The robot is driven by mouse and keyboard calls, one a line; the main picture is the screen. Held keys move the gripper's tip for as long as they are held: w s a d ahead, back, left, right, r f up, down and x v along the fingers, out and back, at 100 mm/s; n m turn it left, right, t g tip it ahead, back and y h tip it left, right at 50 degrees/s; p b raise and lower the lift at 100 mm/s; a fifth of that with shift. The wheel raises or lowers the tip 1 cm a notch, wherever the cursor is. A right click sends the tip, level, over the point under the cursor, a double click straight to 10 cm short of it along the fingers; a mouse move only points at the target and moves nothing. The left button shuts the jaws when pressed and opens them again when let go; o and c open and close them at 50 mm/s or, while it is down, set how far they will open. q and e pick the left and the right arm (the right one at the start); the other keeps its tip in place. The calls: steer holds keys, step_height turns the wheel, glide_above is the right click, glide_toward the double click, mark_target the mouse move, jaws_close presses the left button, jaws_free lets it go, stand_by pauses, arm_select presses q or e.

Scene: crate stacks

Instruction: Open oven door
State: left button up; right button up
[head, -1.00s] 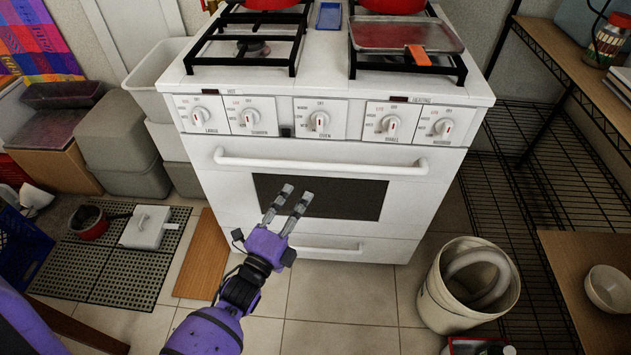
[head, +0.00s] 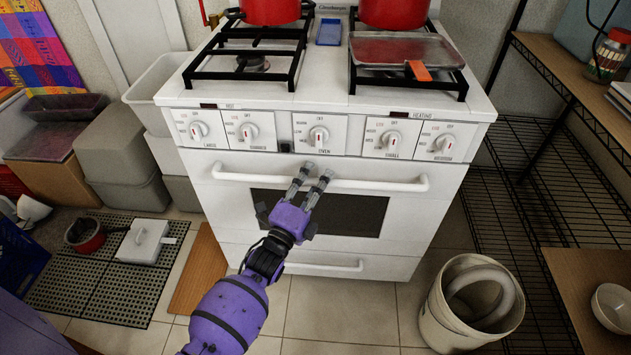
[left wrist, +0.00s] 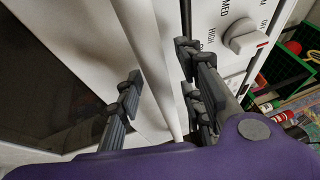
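The white oven door (head: 420,215) with its dark window is shut on the front of the stove. Its long white handle (head: 375,186) runs across the top of the door, below the knobs. My left gripper (head: 315,172) is at the left-middle part of the handle, with its fingertips overlapping it in the head view. In the left wrist view, the handle (left wrist: 150,55) passes between the spread fingers of the left gripper (left wrist: 165,85). The fingers are open, and I see no clear grip on the bar. My right gripper is not in view.
Red pots (head: 393,12) and a flat pan (head: 405,50) stand on the stove top. A white bucket (head: 435,310) stands on the floor at the right, beside a wire rack (head: 545,190). Bins (head: 122,150) stand at the left.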

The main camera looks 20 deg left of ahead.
arm_select(q)
jaws_close()
steer(key=shift+s+f, duration=0.1)
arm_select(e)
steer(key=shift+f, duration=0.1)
